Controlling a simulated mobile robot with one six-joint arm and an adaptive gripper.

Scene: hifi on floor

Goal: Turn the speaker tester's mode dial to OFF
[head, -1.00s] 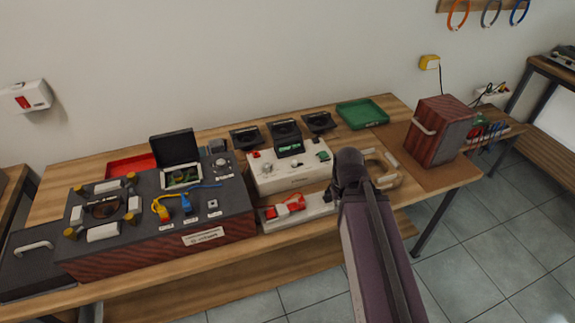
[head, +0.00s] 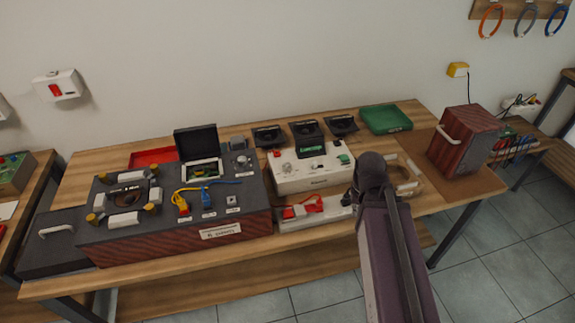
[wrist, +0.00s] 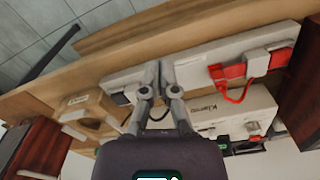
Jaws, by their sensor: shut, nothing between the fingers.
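A white tester box (head: 312,180) stands on the bench near the middle, with a small dark screen (head: 312,151) on top. A round pale dial (head: 287,168) is on its top left; its setting is too small to read. The box shows upside down in the wrist view (wrist: 235,112), where its dial is not seen. My gripper (wrist: 159,70) is shut and empty, with its fingertips over the front of a low white strip (wrist: 190,72), beside the box. In the head view my arm hides the fingers.
A red plug-like part (head: 304,206) with a cord lies on the strip. A large dark unit (head: 175,222) with its own knob (head: 243,162) stands to the left. Three black speakers stand behind the box. A green tray (head: 386,119) and a red-brown cabinet (head: 464,140) are to the right.

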